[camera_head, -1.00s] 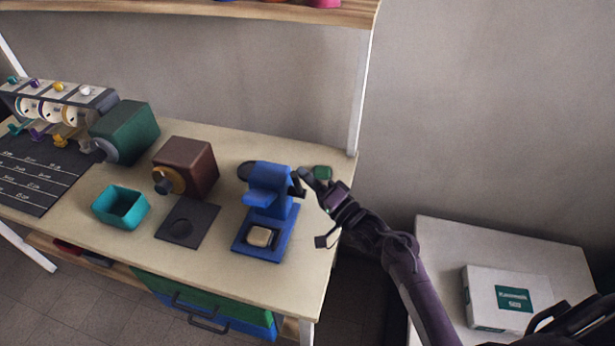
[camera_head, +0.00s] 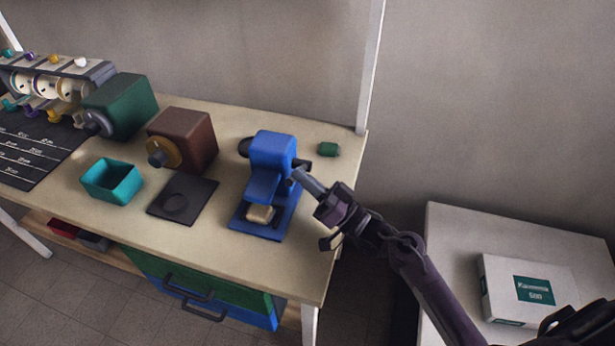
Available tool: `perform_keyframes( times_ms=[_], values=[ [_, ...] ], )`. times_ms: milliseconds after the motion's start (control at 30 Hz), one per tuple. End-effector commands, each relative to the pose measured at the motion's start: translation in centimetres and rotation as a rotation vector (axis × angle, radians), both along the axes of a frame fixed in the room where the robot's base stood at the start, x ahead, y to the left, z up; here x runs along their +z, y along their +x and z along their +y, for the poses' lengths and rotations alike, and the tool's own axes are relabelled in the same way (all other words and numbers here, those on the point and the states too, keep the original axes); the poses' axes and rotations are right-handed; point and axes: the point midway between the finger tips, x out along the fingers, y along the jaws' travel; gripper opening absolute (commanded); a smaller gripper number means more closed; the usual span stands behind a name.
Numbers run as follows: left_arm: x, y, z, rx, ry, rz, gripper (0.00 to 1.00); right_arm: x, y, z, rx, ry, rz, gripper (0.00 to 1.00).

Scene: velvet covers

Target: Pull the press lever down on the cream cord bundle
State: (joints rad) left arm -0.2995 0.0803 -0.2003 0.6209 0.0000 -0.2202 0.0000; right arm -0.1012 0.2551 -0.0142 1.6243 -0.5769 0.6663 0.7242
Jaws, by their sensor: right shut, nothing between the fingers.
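A blue press (camera_head: 272,152) stands near the right end of the table. The cream cord bundle (camera_head: 261,214) lies on its base, under the blue press head. The dark press lever (camera_head: 298,166) is on the right side of the press, partly hidden by my gripper. My right gripper (camera_head: 304,176) is shut and empty, with its fingertips at the lever; I cannot tell whether they touch it. My left gripper is not in view.
A green block (camera_head: 328,149) lies behind my right gripper. A brown box machine (camera_head: 183,138), a dark plate (camera_head: 183,201) and a teal open bin (camera_head: 112,181) stand left of the press. A white box (camera_head: 520,288) rests on the side table.

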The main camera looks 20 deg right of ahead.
Motion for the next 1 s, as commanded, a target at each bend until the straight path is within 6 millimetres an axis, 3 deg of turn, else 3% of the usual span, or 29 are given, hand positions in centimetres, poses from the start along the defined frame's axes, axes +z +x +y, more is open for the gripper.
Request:
perform_keyframes(
  times_ms=[400, 1000],
  values=[
    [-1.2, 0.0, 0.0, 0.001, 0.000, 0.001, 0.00, -2.0, -0.8, 0.6, 0.001, 0.005, 0.009, 0.00],
    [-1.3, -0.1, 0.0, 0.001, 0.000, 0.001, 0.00, -2.3, -0.9, 0.6, 0.000, 0.006, 0.011, 0.00]
  ],
)
